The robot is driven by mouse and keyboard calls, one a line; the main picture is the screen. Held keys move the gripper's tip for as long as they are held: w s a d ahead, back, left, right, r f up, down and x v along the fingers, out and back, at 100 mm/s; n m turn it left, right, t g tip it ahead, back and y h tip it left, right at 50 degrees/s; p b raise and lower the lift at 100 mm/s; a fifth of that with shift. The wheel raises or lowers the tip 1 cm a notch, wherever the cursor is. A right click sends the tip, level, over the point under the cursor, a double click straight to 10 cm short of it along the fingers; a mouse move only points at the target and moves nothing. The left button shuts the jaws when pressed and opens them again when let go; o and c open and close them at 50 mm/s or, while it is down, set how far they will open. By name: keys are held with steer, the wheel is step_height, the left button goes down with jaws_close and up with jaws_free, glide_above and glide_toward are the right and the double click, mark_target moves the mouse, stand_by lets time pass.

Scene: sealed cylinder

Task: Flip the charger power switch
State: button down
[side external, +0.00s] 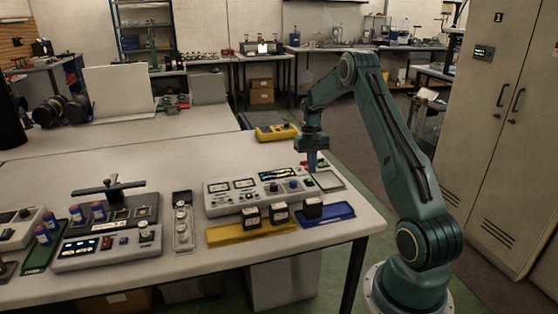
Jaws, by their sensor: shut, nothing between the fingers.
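My gripper (312,166) points down, shut and empty, over the right end of a light grey instrument box (238,202) with dials, knobs and a lit yellow display. Its tip is close to the box's right end; I cannot tell whether it touches. A red part (304,163) shows just left of the tip. A second, smaller unit (108,254) with a lit display, red buttons and a knob sits at the front left. No label is readable, so I cannot tell which unit is the charger. The power switch cannot be made out.
Black blocks (251,216) stand on a yellow tray (226,235) and a blue tray (340,213) in front of the box. A yellow device (276,132) lies behind. The table's right edge is near.

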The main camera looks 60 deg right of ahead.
mark_target(312, 182)
steer(key=shift+s+a+f, duration=0.1)
steer(key=shift+f, duration=0.7)
steer(key=shift+s+a+f, duration=0.1)
steer(key=shift+f, duration=0.7)
steer(key=shift+s+a+f, duration=0.1)
steer(key=shift+f, duration=0.15)
steer(key=shift+w+d+r, duration=0.2)
steer(key=shift+w+d, duration=0.35)
steer(key=shift+r, duration=0.15)
